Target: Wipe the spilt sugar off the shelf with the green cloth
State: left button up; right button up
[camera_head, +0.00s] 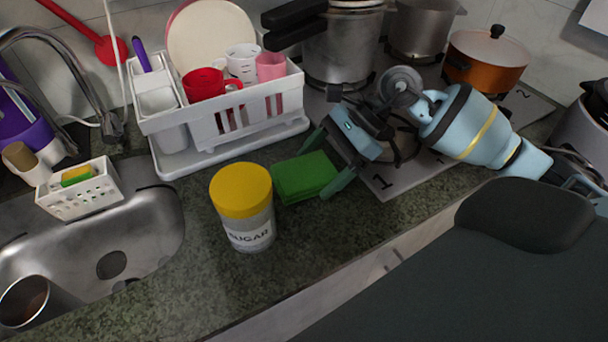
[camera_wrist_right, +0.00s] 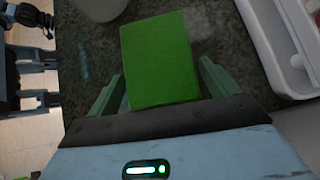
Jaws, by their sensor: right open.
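The green cloth (camera_head: 300,177) lies folded on the dark speckled counter, just right of the yellow-lidded sugar jar (camera_head: 243,207). My right gripper (camera_head: 320,165) comes in from the right and is open, with its fingers to either side of the cloth's near end. In the right wrist view the cloth (camera_wrist_right: 158,55) lies between the two spread fingers (camera_wrist_right: 160,85), with gaps at both sides. A faint pale patch (camera_wrist_right: 203,24) beside the cloth may be the spilt sugar; it is hard to make out. My left gripper is out of view.
A white dish rack (camera_head: 225,125) with cups stands behind the cloth. The hob (camera_head: 405,175) with pots is to the right, under my right arm. The sink (camera_head: 110,235) is at left. The counter front of the jar is clear.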

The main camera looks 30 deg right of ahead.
aim_at(320, 166)
jog(key=shift+c, duration=0.3)
jog(key=c, duration=0.7)
jog(key=shift+r+p, duration=1.45)
jog(key=shift+r, duration=1.6)
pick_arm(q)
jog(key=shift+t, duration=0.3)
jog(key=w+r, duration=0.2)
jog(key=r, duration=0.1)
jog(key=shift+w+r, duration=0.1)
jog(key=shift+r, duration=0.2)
